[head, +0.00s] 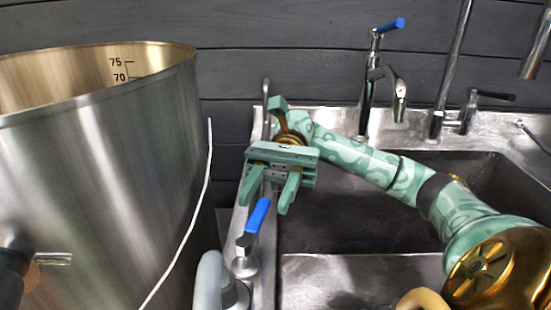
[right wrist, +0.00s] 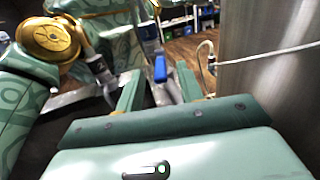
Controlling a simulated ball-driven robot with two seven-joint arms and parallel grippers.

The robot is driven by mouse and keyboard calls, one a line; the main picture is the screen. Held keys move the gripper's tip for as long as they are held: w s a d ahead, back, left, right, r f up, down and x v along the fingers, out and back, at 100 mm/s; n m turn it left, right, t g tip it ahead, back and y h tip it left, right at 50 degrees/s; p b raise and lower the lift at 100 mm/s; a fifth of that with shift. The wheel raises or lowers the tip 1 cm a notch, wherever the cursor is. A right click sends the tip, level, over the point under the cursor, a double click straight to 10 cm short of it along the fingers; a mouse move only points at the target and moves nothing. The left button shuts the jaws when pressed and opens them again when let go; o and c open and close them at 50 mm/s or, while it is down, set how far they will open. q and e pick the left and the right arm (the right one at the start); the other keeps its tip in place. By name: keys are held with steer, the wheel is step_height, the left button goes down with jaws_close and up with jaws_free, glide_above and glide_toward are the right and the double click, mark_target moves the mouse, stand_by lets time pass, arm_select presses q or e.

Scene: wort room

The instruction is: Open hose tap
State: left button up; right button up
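The hose tap stands on the sink's left rim, with a blue lever handle (head: 258,215) on a chrome body (head: 243,262). A grey hose (head: 209,280) curves beside it. My right gripper (head: 263,207) is open, its fingers pointing down toward the handle, one on each side of it in the picture. In the right wrist view the blue handle (right wrist: 160,68) shows between the tips of the open fingers (right wrist: 157,82). I cannot tell whether a finger touches it. My left gripper is not in view.
A large steel kettle (head: 110,190) with a thin white line down its side stands close on the left. The sink basin (head: 340,225) lies to the right, under my right arm. Another blue-handled tap (head: 375,75) and a chrome faucet (head: 438,120) stand behind.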

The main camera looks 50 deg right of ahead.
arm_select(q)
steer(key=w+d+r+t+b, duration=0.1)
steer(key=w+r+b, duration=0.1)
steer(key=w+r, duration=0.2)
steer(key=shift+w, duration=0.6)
arm_select(e)
steer(key=v, duration=0.9)
